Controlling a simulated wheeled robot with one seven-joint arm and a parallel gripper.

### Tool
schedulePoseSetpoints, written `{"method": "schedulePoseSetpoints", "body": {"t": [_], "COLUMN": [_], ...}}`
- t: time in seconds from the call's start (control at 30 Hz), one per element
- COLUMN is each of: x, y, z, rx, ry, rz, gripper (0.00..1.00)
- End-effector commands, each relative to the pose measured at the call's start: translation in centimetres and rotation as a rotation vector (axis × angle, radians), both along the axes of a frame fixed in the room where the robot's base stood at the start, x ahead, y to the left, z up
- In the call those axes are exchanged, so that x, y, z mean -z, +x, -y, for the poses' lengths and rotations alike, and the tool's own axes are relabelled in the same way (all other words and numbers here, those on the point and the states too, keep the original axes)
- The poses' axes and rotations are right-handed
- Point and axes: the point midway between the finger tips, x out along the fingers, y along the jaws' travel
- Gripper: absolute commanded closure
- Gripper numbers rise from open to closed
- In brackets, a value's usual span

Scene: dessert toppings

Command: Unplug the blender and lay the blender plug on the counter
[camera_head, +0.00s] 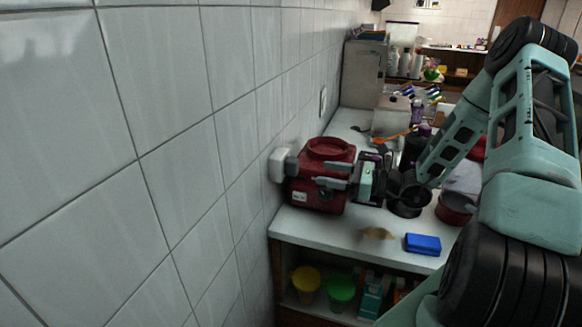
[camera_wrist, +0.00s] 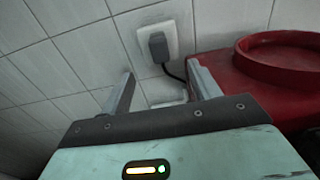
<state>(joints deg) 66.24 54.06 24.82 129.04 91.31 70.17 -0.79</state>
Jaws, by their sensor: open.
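The dark grey blender plug (camera_wrist: 158,46) sits in a white wall socket (camera_wrist: 172,28) in the wrist view. Its black cord (camera_wrist: 176,74) runs down and right toward the red blender base (camera_wrist: 240,85). In the head view, the red blender base (camera_head: 318,192) stands at the counter's near left end, next to the white socket box (camera_head: 279,164) on the wall. My gripper (camera_wrist: 161,70) is open and empty. Its fingers point at the wall, the plug beyond and between them, apart from it. In the head view my gripper (camera_head: 319,174) is at the blender; I cannot make out the plug there.
The white counter (camera_head: 310,228) has bare room at its front edge. A blue block (camera_head: 422,244) and a small tan item (camera_head: 377,233) lie there. A dark pan (camera_head: 408,203) and a red pot (camera_head: 453,210) stand to the right. The tiled wall closes off the left.

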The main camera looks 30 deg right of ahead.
Motion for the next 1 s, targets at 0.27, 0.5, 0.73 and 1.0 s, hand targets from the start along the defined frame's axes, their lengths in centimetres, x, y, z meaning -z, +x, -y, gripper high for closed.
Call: {"method": "schedulePoseSetpoints", "body": {"t": [0.27, 0.5, 0.73, 1.0], "x": [0.1, -0.1, -0.1, 0.0], "y": [1.9, 4.5, 6.4, 7.1], "z": [-1.6, -3.7, -5.1, -5.6], "rx": [-0.004, -0.005, -0.003, -0.002], "ry": [-0.001, -0.001, -0.001, -0.001], "rz": [0.002, 0.002, 0.002, 0.0], "gripper": [0.38, 0.38, 0.38, 0.38]}}
